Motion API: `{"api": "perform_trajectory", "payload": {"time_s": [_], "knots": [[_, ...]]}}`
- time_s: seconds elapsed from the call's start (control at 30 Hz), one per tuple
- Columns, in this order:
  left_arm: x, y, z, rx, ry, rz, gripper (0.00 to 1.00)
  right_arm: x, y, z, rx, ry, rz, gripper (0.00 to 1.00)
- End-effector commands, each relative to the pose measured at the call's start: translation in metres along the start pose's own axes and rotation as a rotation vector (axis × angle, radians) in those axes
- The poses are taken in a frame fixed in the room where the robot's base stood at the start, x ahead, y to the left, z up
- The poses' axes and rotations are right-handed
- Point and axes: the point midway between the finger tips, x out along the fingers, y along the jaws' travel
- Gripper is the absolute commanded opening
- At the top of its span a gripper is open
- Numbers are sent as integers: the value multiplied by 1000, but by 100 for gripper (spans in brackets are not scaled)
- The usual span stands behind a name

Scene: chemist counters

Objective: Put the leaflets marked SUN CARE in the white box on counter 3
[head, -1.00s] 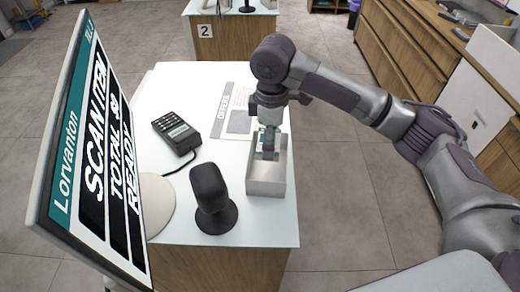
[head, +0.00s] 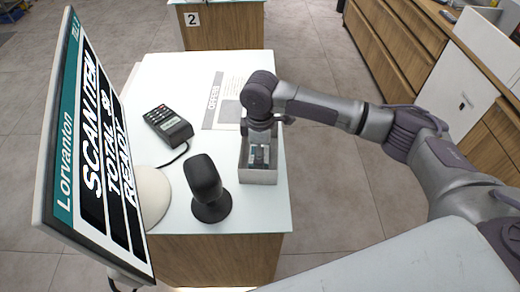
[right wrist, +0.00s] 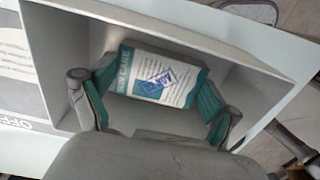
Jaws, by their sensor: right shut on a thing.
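A stack of leaflets (right wrist: 160,80), white and teal with a blue picture, lies inside the open grey-white box (right wrist: 60,60). Its heading ends in CARE; I cannot read the first word clearly. My right gripper (right wrist: 158,98) reaches down into the box, with teal-padded fingers at both sides of the leaflets, shut on them. No number shows on this counter. My left gripper is not in view.
A tilted till screen (head: 95,150), a card reader (head: 168,124) and a black scanner on a stand (head: 206,188) stand left of the box. An OFFERS sheet (head: 222,100) lies behind it. Counter 2 (head: 220,30) stands farther back. Drawers line the right side.

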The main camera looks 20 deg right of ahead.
Motion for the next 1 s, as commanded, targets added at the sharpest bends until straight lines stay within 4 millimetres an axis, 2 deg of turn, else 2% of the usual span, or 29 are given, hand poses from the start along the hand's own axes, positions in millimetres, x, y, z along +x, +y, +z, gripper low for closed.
{"api": "perform_trajectory", "payload": {"time_s": [0.17,0.2,0.23,0.67,0.77,1.0], "knots": [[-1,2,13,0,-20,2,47,1,0,0,0,0,0,47],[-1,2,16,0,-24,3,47,2,0,0,0,1,1,94],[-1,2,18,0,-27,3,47,2,0,0,0,0,1,99],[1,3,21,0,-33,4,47,-3,0,-1,0,2,1,100],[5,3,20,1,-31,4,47,-15,1,-1,0,4,3,100],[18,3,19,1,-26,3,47,-66,1,-1,0,5,5,100]]}}
